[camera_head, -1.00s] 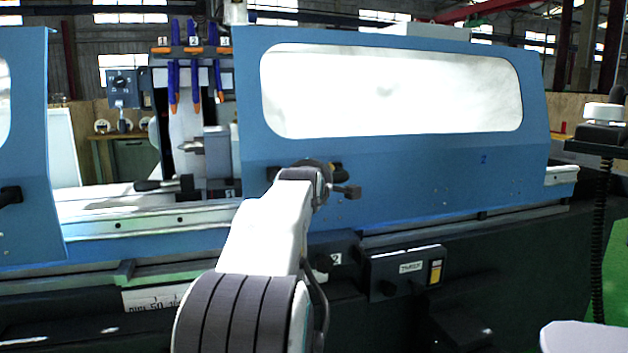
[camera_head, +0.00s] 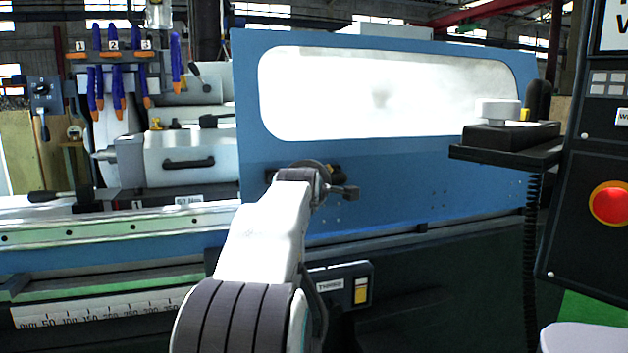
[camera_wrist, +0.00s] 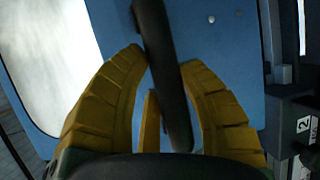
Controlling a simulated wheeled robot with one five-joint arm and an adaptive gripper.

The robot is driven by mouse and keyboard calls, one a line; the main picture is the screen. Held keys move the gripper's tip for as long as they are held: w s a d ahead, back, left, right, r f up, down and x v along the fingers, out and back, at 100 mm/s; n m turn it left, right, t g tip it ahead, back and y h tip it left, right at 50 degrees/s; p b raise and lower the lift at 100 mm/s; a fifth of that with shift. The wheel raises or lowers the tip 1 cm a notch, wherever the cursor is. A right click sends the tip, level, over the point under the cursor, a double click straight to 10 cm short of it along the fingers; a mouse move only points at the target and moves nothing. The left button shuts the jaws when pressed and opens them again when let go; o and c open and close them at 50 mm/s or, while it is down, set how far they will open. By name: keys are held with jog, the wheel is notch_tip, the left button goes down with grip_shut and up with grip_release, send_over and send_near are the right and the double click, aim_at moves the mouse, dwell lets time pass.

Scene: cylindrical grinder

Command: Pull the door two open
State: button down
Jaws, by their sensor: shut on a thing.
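Door two (camera_head: 400,180) is the blue sliding panel with a large bright window. It stands well to the right of the exposed machine interior. Its black handle (camera_wrist: 178,115) crosses the wrist view from the top edge downward. My gripper (camera_wrist: 163,58) has its yellow fingers on both sides of the handle and is shut on it. In the head view my gripper (camera_head: 335,185) is at the door's lower left, mostly hidden by my own wrist, which also covers much of the handle.
A dark control cabinet with a red button (camera_head: 610,203) stands at the right, and a black shelf (camera_head: 505,145) juts across the door's right part. A switch box (camera_head: 342,285) is below the door. The rail (camera_head: 120,225) left of the door is uncovered.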

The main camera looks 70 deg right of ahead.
jog(key=shift+s+d, duration=0.1)
jog(key=shift+s, duration=0.05)
jog(key=c, duration=0.7)
grip_release()
jog(key=shift+c, duration=0.2)
jog(key=v, duration=1.2)
